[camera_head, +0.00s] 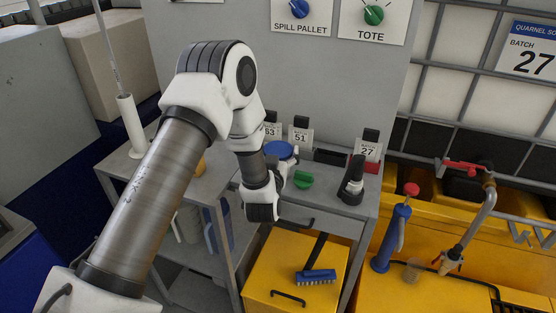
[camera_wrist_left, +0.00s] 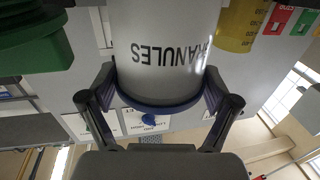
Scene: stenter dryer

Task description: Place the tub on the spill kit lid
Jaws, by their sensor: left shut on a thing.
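The tub is white with a blue lid (camera_head: 279,150), mostly hidden behind my left arm in the head view. In the left wrist view the tub (camera_wrist_left: 160,45) reads "GRANULES" upside down. My left gripper (camera_head: 279,174) has a finger on each side of it, shut on it, at the grey bench. I cannot tell whether the tub touches the bench top. A yellow box lid (camera_head: 270,265) with a black handle, which looks like the spill kit lid, lies lower in front of the bench. My right gripper is out of view.
A blue-bristled brush (camera_head: 317,276) lies on the right of the yellow lid. A green object (camera_head: 303,180) and a black device (camera_head: 352,184) stand on the bench by the tub. A blue hand pump (camera_head: 391,238) and a tap (camera_head: 455,258) are at the right.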

